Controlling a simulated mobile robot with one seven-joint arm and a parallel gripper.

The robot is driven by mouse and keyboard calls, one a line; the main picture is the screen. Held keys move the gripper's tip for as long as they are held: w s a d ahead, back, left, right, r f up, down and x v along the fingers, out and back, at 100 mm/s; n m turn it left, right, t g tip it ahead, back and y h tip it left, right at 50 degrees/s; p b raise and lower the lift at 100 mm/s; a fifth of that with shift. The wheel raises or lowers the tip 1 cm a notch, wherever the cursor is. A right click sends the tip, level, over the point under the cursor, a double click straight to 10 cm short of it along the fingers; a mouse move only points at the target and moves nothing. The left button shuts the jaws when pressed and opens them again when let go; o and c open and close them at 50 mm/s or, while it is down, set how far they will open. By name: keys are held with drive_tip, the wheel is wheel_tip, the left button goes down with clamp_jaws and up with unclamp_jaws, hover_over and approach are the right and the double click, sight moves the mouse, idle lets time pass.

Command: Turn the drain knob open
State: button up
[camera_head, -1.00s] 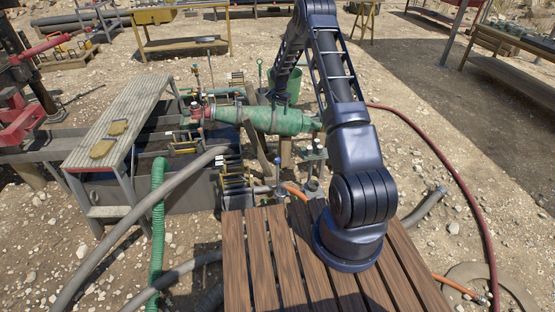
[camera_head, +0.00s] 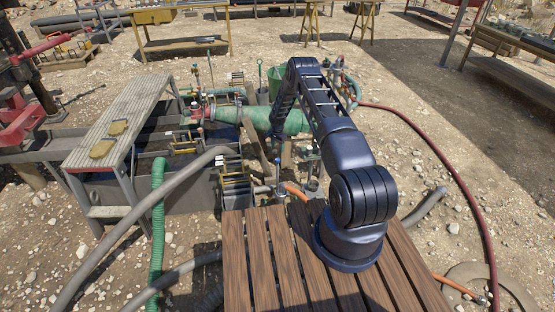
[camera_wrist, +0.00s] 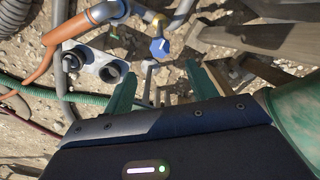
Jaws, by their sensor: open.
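A blue round knob (camera_wrist: 160,48) with a pale pointer mark is near the top middle of the wrist view, on a metal stem. In the head view a small blue top (camera_head: 277,161) on a thin upright post, near the orange hose, looks like the same knob. My gripper (camera_wrist: 160,74) is open, with its two green fingers apart and nothing between them touching. The knob appears beyond the fingertips, roughly centred between them. In the head view my gripper is hard to make out behind and below my arm.
An orange hose (camera_wrist: 58,48) and a grey plate with two dark round fittings (camera_wrist: 103,68) lie left of the knob. Wooden timbers (camera_wrist: 245,38) are to its right. A green tank (camera_head: 250,117) and a grey walkway (camera_head: 125,115) stand nearby.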

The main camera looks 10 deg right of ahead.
sight(278, 159)
wheel_tip(278, 159, down, 10)
drive_tip(key=shift+r, duration=0.15)
idle(0.3)
drive_tip(key=c, duration=1)
